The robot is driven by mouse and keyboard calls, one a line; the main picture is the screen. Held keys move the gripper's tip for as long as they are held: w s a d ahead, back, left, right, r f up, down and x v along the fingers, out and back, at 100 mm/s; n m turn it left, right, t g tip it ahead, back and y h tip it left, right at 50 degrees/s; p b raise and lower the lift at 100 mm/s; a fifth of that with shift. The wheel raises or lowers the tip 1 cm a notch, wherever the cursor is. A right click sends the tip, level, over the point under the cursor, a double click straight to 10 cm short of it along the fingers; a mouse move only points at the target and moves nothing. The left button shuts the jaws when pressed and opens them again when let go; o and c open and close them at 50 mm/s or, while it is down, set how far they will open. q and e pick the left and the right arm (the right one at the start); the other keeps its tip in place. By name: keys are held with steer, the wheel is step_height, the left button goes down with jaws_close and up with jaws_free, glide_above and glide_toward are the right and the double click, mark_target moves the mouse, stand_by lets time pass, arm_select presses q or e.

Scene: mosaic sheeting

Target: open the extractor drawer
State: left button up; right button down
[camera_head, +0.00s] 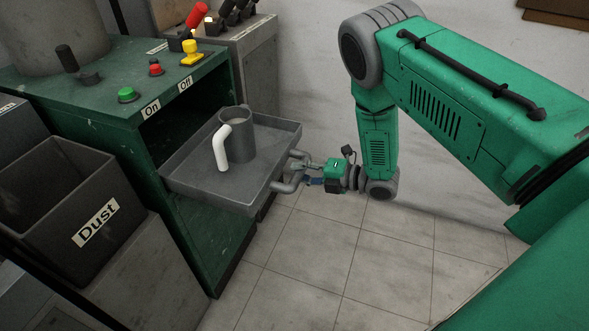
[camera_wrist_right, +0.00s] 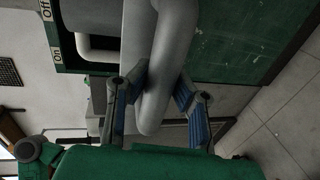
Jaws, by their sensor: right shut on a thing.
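The extractor drawer (camera_head: 270,152) is a grey tray pulled out from the dark opening of the green cabinet (camera_head: 190,215). A grey mug (camera_head: 238,140) with a white handle stands upright in it. My right gripper (camera_head: 305,172) is at the drawer's front, shut on its grey bar handle (camera_head: 286,184). In the right wrist view the fingers (camera_wrist_right: 160,95) lie on either side of the handle (camera_wrist_right: 170,60), and the mug's white handle shows beyond the drawer front. My left gripper is in neither view.
On the cabinet top are a green button (camera_head: 127,95), a red button (camera_head: 156,69) and a yellow switch (camera_head: 191,54). A dark bin labelled Dust (camera_head: 95,222) stands at the left. The tiled floor (camera_head: 330,255) in front of the drawer is clear.

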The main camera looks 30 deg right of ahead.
steer(key=shift+s+f, duration=0.1)
steer(key=shift+f, duration=0.05)
steer(key=c, duration=1.3)
jaws_free()
steer(key=shift+d, duration=0.1)
steer(key=v, duration=1.2)
steer(key=shift+f, duration=0.15)
